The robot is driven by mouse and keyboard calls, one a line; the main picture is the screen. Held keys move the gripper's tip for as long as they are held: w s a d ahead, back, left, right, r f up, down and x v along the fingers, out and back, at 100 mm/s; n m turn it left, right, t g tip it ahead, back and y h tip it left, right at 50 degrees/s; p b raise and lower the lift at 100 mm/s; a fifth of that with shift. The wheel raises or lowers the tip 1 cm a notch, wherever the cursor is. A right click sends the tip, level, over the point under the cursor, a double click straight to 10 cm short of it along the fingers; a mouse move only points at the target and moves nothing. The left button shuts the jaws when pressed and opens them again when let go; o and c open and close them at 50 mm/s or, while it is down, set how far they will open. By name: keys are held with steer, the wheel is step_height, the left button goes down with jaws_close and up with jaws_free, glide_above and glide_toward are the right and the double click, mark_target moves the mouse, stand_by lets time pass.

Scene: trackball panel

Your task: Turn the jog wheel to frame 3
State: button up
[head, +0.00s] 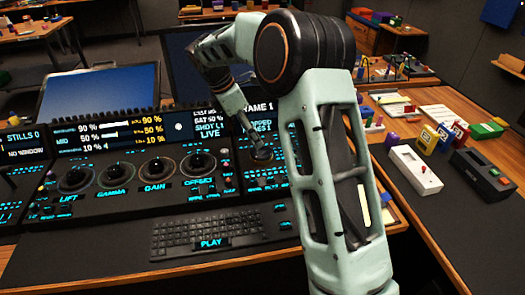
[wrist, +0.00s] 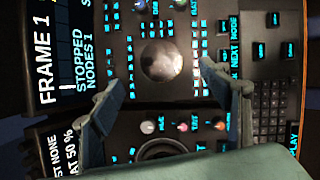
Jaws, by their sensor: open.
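The jog wheel (wrist: 161,60) is a round grey disc on the dark control panel, in the upper middle of the wrist view. In the head view the wheel (head: 262,153) is partly covered by my arm. My gripper (wrist: 163,78) is open and empty, with its two fingers spread wider than the wheel and pointing at it. I cannot tell how high the fingers are above the panel. In the head view my gripper (head: 247,135) is small and dark beside the wheel. The panel's screen (wrist: 65,45) reads FRAME 1, STOPPED, NODES 1.
Lit keys surround the wheel. Small coloured knobs (wrist: 182,126) and a dark ring lie below it in the wrist view. Several trackballs (head: 75,176) stand left on the panel, and a keyboard (head: 205,236) lies in front. A wooden side table (head: 425,228) holds boxes at right.

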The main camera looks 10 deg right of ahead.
mark_target(262, 151)
steer(key=b+x, duration=0.1)
steer(key=x, duration=0.7)
steer(key=shift+d+f, duration=0.1)
steer(key=shift+f, duration=0.3)
steer(key=c, duration=1.2)
